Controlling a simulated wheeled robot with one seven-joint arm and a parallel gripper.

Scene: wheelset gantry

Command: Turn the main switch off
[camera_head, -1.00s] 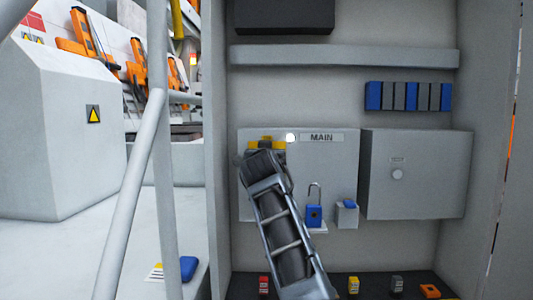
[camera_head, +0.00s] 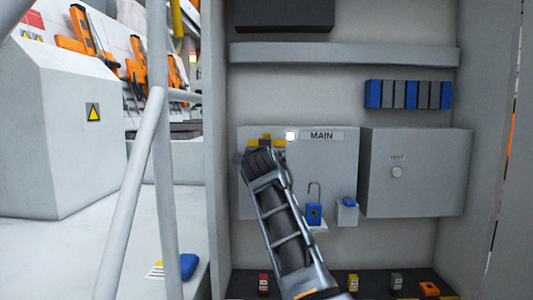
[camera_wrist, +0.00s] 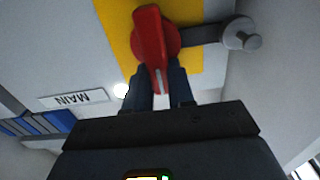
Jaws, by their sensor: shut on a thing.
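The main switch is a red rotary handle (camera_wrist: 152,38) on a yellow plate (camera_wrist: 116,22) in the wrist view. My gripper (camera_wrist: 161,84) is shut on the handle's free end, with one finger on each side. In the head view my gripper (camera_head: 262,162) covers the handle, and only the upper part of the yellow plate (camera_head: 279,142) shows. The MAIN label (camera_head: 321,136) is right of the switch on the grey box. It appears upside down in the wrist view (camera_wrist: 73,99). A white lit lamp (camera_head: 291,136) sits between switch and label.
A grey bracket with a round knob (camera_wrist: 240,33) is beside the switch. A blue padlock (camera_head: 313,213) and a small blue-topped holder (camera_head: 347,212) are below the label. A second grey box (camera_head: 415,185) stands right. A rail post (camera_head: 147,140) rises left of the cabinet.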

